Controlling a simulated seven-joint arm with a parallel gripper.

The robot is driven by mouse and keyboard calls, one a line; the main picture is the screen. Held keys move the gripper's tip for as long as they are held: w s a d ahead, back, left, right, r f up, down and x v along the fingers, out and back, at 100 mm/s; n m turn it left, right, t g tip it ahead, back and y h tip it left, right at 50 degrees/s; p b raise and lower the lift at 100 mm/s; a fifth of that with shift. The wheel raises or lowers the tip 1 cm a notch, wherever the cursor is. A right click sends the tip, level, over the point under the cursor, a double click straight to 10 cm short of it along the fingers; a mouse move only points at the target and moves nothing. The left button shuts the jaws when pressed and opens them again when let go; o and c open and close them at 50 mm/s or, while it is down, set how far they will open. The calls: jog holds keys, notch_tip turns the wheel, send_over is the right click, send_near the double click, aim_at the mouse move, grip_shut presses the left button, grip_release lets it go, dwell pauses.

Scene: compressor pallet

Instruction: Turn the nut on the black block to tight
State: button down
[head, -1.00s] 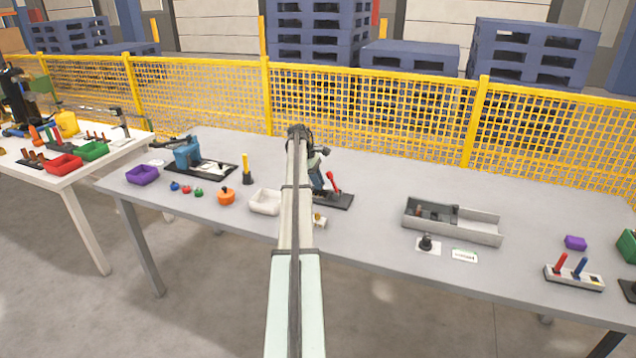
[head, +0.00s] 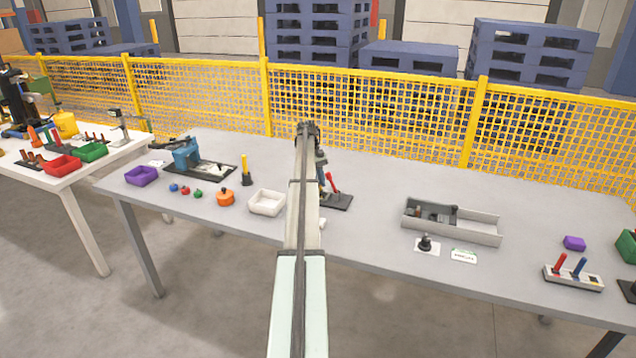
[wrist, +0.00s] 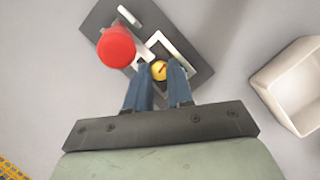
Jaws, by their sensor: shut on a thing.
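In the wrist view my gripper (wrist: 160,72) has its two blue-grey fingers on either side of a small round yellow nut (wrist: 159,68) and is shut on it. The nut has a short red mark on its top. It sits within a pale square outline on a black block (wrist: 199,72), seen from above. The black block also shows in the head view (head: 343,202), just right of my arm, which hides most of my gripper and the nut there.
A red-topped handle (wrist: 116,47) rises from the black block close to my left finger. A white tray (wrist: 297,88) lies to the right in the wrist view. In the head view a grey channel-shaped tray (head: 470,229) stands to the right, with clear table between.

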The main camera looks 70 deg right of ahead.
dwell(0.5)
jog(key=c, duration=1)
grip_release()
jog(key=n, duration=0.2)
jog(key=n+h, duration=0.1)
jog(key=n, duration=0.1)
jog(key=n+g+h, duration=0.1)
jog(key=shift+a+n, duration=0.3)
jog(key=shift+n, duration=0.1)
jog(key=n, duration=0.1)
jog(key=n+h, duration=0.1)
jog(key=n, duration=0.1)
jog(key=n+h, duration=0.1)
jog(key=n, duration=0.1)
jog(key=shift+a, duration=0.25)
jog(key=shift+w+a+r+m+y, duration=0.15)
jog(key=shift+w+a+r+m, duration=0.65)
jog(key=shift+r, duration=1.3)
jog(key=shift+w+a+r+m+y, duration=0.25)
jog(key=shift+w+r+m, duration=0.95)
jog(key=shift+r, duration=0.95)
jog(key=shift+w+a+r+m+y, duration=0.1)
jog(key=shift+w+a+r+m, duration=0.55)
jog(key=shift+r+m, duration=1)
